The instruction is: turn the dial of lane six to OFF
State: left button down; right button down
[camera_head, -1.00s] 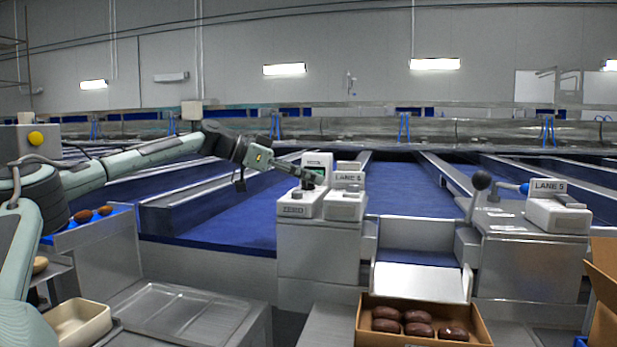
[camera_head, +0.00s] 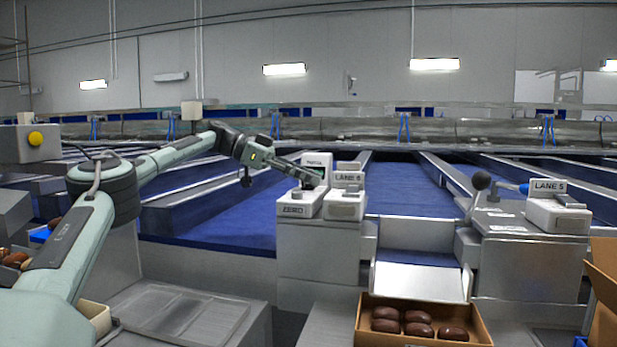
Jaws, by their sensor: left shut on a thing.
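The LANE 6 dial box (camera_head: 345,206) is white and stands on a grey cabinet, with its sign (camera_head: 347,178) behind it. A small grey dial (camera_head: 347,190) shows on top; its setting is too small to read. My left gripper (camera_head: 318,181) is dark and reaches in from the left, just left of the LANE 6 box and above the white ZERO box (camera_head: 299,205). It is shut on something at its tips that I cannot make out. My right gripper is not in view.
An open carton (camera_head: 372,339) with several dates lies at the front. Blue belts (camera_head: 235,214) run behind. A metal tray (camera_head: 180,312) at front left is clear.

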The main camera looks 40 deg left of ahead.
pick_arm(q)
jog(key=shift+f, duration=0.2)
jog(key=c, duration=1.4)
grip_release()
jog(key=shift+o, duration=0.7)
jog(key=shift+r, duration=0.1)
jog(key=v, duration=0.7)
jog(key=shift+s+a, duration=0.2)
jog(key=shift+o, duration=0.2)
jog(key=shift+r, duration=0.1)
